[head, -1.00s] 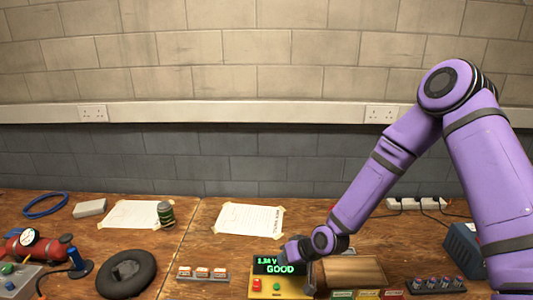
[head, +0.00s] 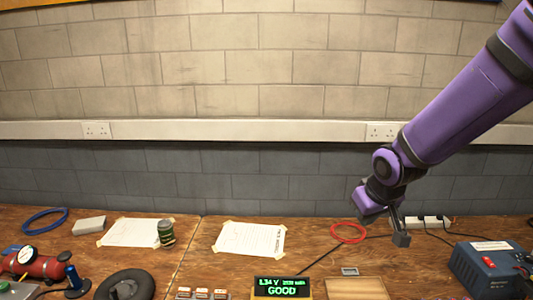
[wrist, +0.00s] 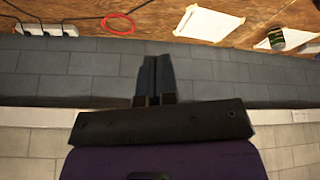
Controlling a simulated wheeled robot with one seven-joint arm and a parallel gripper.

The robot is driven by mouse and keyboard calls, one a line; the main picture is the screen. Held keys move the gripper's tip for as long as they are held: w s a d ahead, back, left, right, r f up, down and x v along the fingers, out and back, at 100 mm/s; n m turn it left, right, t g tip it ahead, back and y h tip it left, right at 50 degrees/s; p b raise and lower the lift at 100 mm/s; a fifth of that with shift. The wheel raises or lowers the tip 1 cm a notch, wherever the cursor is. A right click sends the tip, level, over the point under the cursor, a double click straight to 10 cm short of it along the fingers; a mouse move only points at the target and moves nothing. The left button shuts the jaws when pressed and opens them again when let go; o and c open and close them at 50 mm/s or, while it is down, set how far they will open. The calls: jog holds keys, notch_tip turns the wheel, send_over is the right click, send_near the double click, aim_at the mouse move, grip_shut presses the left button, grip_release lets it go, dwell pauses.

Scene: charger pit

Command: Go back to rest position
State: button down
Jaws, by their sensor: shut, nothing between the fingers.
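My gripper (head: 401,238) is at the end of my purple arm, raised over the right back part of the bench in the head view. In the wrist view its two dark fingers (wrist: 155,62) are together with nothing between them. It is clear of the bench things. Below it to the left is the battery tester (head: 282,288), whose green display reads GOOD.
A red cable ring (head: 348,233) lies near my gripper, with a white power strip (head: 428,222) to its right. A blue charger box (head: 488,268) stands at the right edge. A taped paper sheet (head: 250,238) and a green can (head: 166,233) are further left.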

jog(key=s+d+r+m, duration=0.1)
jog(key=s+d+r, duration=0.2)
jog(key=s+r, duration=0.4)
jog(key=s+d+r+m, duration=0.2)
jog(key=s+d+r, duration=0.2)
jog(key=s+r, duration=0.4)
jog(key=s, duration=0.7)
jog(key=shift+s+d+h, duration=0.3)
jog(key=c, duration=1.8)
grip_release()
jog(key=shift+r, duration=0.1)
dwell(0.8)
